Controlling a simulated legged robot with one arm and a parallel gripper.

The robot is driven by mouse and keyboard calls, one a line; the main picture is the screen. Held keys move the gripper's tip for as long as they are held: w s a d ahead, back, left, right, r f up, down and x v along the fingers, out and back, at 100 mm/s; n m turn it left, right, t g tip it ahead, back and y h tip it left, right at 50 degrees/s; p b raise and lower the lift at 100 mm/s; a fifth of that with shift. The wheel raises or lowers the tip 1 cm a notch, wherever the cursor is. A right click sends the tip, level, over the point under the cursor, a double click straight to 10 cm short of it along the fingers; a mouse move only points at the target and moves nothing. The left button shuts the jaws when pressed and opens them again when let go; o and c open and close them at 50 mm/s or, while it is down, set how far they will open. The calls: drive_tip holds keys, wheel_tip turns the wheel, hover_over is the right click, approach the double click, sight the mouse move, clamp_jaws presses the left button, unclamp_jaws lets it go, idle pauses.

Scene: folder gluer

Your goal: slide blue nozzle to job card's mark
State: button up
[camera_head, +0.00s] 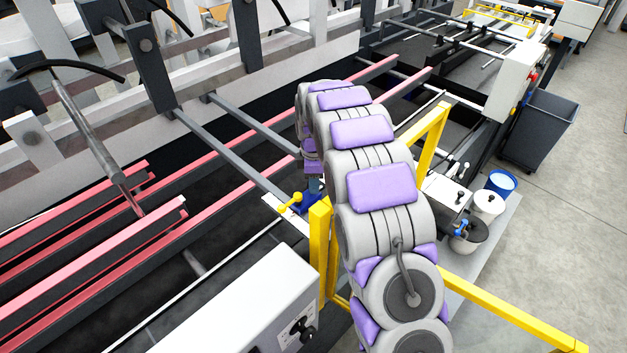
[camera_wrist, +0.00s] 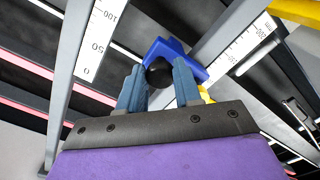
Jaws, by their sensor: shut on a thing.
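The blue nozzle (camera_wrist: 190,62) sits at a scaled rail in the wrist view, at the far end of my fingers. A round black knob (camera_wrist: 158,74) shows on its near side. My gripper (camera_wrist: 159,84) has its two blue-grey fingers closed around the knob. In the head view, a blue part (camera_head: 300,208) with a yellow knob lies beside the yellow post, just below my gripper (camera_head: 314,188), whose fingertips are mostly hidden by my arm. I cannot make out a job card or its mark in either view.
A left scale (camera_wrist: 97,40) reads 0, 50 and 100; a right scale (camera_wrist: 240,50) runs beside the nozzle. A yellow guard frame (camera_head: 322,250) stands close to my arm. Pink-topped rails (camera_head: 100,250) lie left. Pots and a blue-rimmed bucket (camera_head: 501,184) stand right.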

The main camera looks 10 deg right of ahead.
drive_tip(key=shift+a, duration=0.1)
clamp_jaws()
drive_tip(key=shift+s+d, duration=0.7)
drive_tip(key=shift+s, duration=0.35)
drive_tip(key=o, duration=0.8)
unclamp_jaws()
drive_tip(key=shift+a, duration=0.15)
